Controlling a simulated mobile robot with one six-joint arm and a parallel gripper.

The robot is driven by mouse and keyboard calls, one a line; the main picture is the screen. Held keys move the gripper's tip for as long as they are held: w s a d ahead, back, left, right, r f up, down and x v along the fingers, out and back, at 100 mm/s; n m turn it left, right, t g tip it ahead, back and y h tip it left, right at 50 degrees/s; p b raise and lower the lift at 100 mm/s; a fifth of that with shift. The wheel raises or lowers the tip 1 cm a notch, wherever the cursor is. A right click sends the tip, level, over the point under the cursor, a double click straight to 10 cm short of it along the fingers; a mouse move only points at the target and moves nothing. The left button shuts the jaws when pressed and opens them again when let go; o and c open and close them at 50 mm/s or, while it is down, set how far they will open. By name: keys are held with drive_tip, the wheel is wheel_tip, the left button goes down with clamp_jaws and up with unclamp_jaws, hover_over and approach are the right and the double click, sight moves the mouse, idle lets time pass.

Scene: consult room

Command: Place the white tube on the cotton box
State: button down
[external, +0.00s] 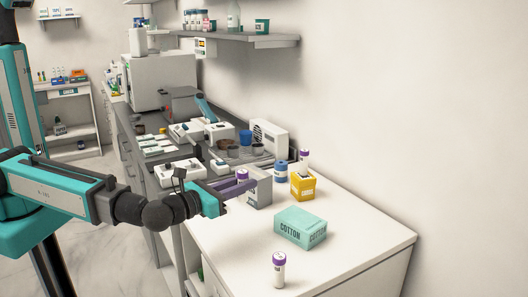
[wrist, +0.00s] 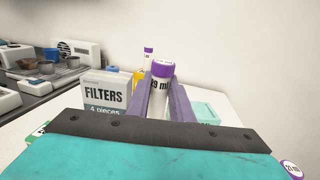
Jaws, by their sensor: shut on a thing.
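A white tube with a purple cap (wrist: 161,84) stands upright between the purple fingers of my gripper (external: 238,188), which is shut on it. Its label reads 19 ml in the wrist view; in the external view mostly its purple cap (external: 242,174) shows above the fingers. The teal cotton box (external: 301,228) lies flat on the white counter, to the right of and nearer the camera than my gripper. In the wrist view, part of the cotton box (wrist: 206,113) shows just right of the fingers. Its top is bare.
A grey filters box (wrist: 106,90) stands just left of the held tube. Another purple-capped tube (external: 279,270) stands near the counter's front edge. A yellow box (external: 303,186), a blue-labelled jar (external: 281,172) and another tube (external: 304,159) stand behind. The counter right of the cotton box is clear.

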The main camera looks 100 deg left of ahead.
drive_tip(key=shift+w+a+f+p, duration=0.25)
drive_tip(key=shift+w+a+p, duration=0.45)
drive_tip(key=shift+w, duration=1.75)
drive_tip(key=shift+w+a+f+p, duration=0.2)
drive_tip(key=shift+w+a+p, duration=0.45)
drive_tip(key=shift+w, duration=1.8)
drive_tip(key=shift+w+a+f+p, duration=0.35)
drive_tip(key=shift+w+p, duration=0.55)
drive_tip(key=shift+w, duration=1.55)
drive_tip(key=shift+a+r, duration=0.1)
drive_tip(key=shift+w+a, duration=0.1)
drive_tip(key=shift+w, duration=0.35)
drive_tip(key=shift+f+p, duration=1)
drive_tip(key=shift+f, duration=0.8)
drive_tip(key=shift+f, duration=0.2)
drive_tip(key=c, duration=1.6)
unclamp_jaws()
drive_tip(key=shift+o, duration=0.2)
drive_tip(key=shift+r, duration=0.1)
